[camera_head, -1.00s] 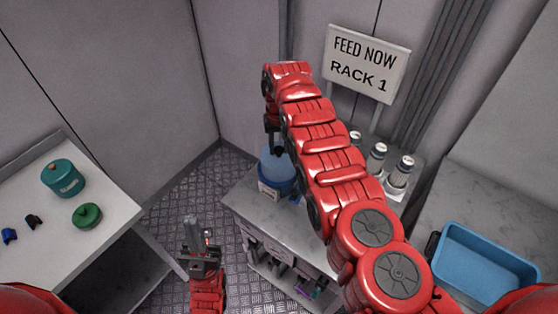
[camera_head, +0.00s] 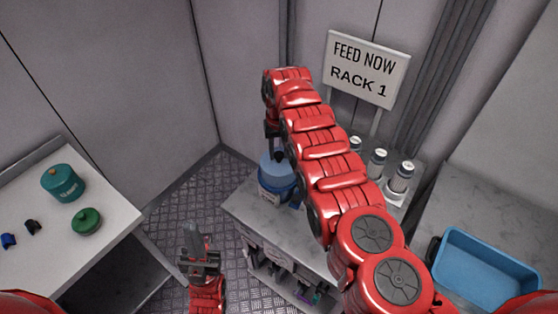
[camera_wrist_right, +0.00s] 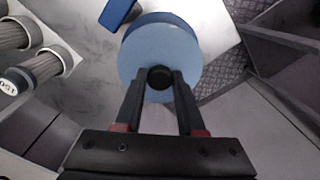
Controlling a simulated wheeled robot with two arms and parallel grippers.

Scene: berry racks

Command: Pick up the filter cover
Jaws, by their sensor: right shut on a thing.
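The filter cover (camera_wrist_right: 160,58) is a round light-blue lid with a black knob (camera_wrist_right: 160,77). In the head view the cover (camera_head: 272,165) is at the top of a blue canister (camera_head: 276,185) on the middle bench. My right gripper (camera_wrist_right: 160,82) is shut on the black knob. In the head view the right gripper (camera_head: 276,147) is partly hidden behind my arm. I cannot tell whether the cover is seated or slightly raised. My left gripper (camera_head: 194,232) hangs over the floor, apart from everything; its finger opening is unclear.
The middle bench (camera_head: 245,205) also holds several white-capped bottles (camera_head: 377,162) under a sign (camera_head: 365,68). A blue bin (camera_head: 484,264) stands on the right counter. The left table (camera_head: 110,205) holds a teal jar (camera_head: 63,182), a green lidded pot (camera_head: 86,221) and small parts.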

